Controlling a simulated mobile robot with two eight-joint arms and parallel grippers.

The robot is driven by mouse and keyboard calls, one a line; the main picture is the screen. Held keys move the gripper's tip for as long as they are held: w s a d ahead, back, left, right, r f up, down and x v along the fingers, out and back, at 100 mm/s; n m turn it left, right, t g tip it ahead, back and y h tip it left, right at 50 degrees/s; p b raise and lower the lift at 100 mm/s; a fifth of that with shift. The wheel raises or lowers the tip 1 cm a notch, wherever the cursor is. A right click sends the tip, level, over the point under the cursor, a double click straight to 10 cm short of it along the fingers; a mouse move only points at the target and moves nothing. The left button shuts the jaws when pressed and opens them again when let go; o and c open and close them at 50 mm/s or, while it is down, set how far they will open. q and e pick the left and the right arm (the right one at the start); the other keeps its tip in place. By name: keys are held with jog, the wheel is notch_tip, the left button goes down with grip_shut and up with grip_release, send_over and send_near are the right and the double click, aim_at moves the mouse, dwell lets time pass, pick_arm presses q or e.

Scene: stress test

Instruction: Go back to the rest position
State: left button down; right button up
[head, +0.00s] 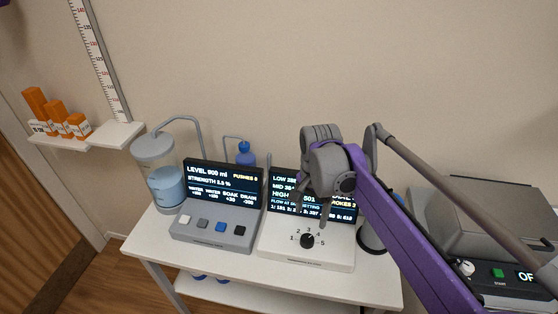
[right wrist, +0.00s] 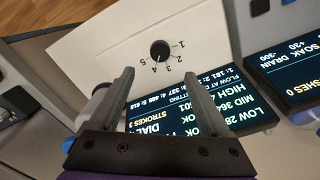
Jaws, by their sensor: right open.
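My right gripper (head: 311,208) is in front of the right-hand white control box (head: 300,252), over its dark screen and close above its dial. In the right wrist view the right gripper (right wrist: 160,95) shows two fingers spread apart with nothing between them. The black dial (right wrist: 160,50) lies beyond the fingertips and apart from them; it also shows in the head view (head: 307,241). The right arm, purple, comes in from the lower right. My left gripper is in neither view.
A grey box with buttons (head: 213,232) and a clear tank of blue liquid (head: 166,185) stand on the white table (head: 150,243). A blue bottle (head: 246,156) stands behind. A grey machine (head: 497,222) is at the right.

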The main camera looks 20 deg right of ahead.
jog(key=s+a+f+n+t+p, duration=0.1)
jog(key=s+a+f+n+t, duration=0.1)
jog(key=s+n, duration=0.4)
jog(key=s+a+f+n+t+p, duration=0.1)
jog(key=s+a+f+n+t, duration=0.2)
jog(key=s, duration=0.7)
jog(key=a+f+n, duration=0.1)
jog(key=a+n, duration=0.1)
jog(key=n, duration=0.1)
jog(key=shift+f, duration=0.3)
jog(key=shift+c, duration=0.2)
